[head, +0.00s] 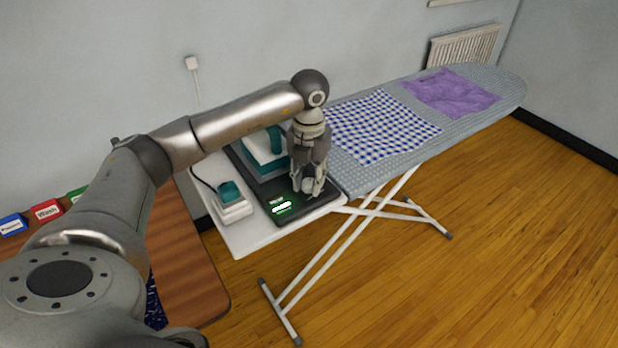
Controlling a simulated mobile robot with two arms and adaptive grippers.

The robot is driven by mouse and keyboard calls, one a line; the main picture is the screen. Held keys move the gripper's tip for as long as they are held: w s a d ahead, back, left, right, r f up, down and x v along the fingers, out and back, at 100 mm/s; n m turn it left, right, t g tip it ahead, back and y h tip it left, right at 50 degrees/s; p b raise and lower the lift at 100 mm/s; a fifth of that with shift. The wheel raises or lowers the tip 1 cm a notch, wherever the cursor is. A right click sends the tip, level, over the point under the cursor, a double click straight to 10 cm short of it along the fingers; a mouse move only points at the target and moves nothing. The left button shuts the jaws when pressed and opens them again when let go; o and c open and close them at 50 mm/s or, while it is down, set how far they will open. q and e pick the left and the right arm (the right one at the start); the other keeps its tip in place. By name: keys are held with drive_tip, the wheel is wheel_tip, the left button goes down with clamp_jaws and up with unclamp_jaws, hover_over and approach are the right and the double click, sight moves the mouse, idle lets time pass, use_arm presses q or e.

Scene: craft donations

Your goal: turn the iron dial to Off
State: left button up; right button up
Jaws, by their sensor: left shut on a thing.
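The iron (262,152), teal and white, sits on a dark station (262,195) at the near end of the ironing board. The front of the station has a lit green display (281,207). My left gripper (309,190) points down over the station's front right part, just right of the display. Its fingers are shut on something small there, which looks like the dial. The fingers hide the dial, so its setting cannot be read. My right gripper is not in view.
A teal and white device (234,204) with a cable stands left of the station. The ironing board (372,177) carries a checked cloth (385,128) and a purple cloth (452,92). A wooden table (190,262) with labelled boxes (46,210) is at left. The floor at right is clear.

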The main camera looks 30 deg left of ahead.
sight(309, 182)
use_arm(q)
drive_tip(key=n, duration=0.5)
drive_tip(key=shift+r+n, duration=0.1)
drive_tip(key=shift+n, duration=0.2)
drive_tip(key=n+p, duration=0.1)
drive_tip(key=n, duration=0.4)
drive_tip(key=shift+w, duration=0.1)
drive_tip(key=shift+n, duration=0.3)
drive_tip(key=o, duration=1)
drive_tip(key=shift+o, duration=0.2)
wheel_tip(309, 182, up, 12)
